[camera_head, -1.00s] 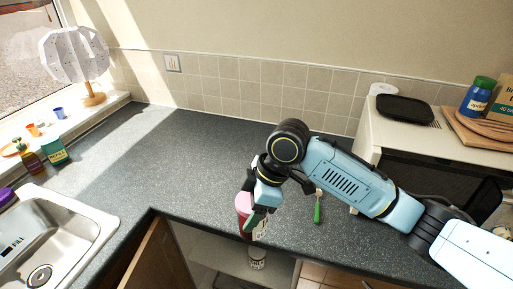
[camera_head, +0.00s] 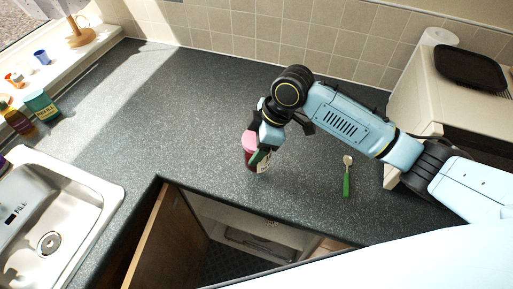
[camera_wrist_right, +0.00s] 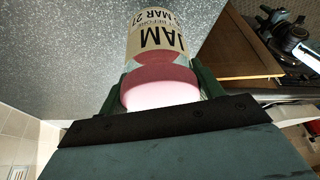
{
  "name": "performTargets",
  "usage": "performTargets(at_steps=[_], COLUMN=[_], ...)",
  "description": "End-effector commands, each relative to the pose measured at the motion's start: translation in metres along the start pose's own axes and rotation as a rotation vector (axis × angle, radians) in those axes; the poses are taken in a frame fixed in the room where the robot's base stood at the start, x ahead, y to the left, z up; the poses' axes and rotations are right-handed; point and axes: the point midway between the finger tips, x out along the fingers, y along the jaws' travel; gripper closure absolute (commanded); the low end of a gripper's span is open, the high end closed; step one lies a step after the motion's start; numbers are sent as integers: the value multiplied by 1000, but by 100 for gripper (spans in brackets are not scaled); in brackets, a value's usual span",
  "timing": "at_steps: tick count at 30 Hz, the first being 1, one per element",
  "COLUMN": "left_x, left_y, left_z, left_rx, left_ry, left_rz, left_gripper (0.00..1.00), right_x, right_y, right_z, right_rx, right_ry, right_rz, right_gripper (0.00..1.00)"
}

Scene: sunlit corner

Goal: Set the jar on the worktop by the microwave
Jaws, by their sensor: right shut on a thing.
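The jar (camera_head: 251,155) has a pink lid and a label; in the right wrist view its label (camera_wrist_right: 155,35) reads JAM, upside down. My right gripper (camera_head: 258,150) is shut on the jar near its lid, over the worktop (camera_head: 200,110) close to its front edge. I cannot tell whether the jar's base touches the worktop. The microwave (camera_head: 415,95) stands on the worktop at the right, partly hidden by my right arm. My left gripper does not show.
A green-handled spoon (camera_head: 346,180) lies on the worktop between jar and microwave. A black tray (camera_head: 470,66) sits on the microwave. A cupboard door (camera_head: 170,245) stands open below. A sink (camera_head: 55,215) is at the left. The worktop behind the jar is clear.

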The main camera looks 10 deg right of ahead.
Motion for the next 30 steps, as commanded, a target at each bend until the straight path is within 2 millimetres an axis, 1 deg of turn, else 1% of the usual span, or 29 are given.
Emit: performTargets(at_steps=[7, 18, 19, 24, 30], left_x=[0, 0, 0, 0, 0], left_y=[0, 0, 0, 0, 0], left_z=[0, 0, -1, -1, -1], left_rx=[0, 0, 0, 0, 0], left_ry=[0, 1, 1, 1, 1], left_rz=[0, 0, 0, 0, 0], left_gripper=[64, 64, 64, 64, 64], right_x=[29, 33, 34, 34, 34], right_y=[-1, 0, 0, 0, 0], right_z=[12, 14, 14, 14, 14], right_rx=[2, -1, 0, 0, 0], right_ry=[1, 1, -1, 0, 0], right_rz=[-1, 1, 0, 0, 0], right_gripper=[83, 83, 33, 13, 13])
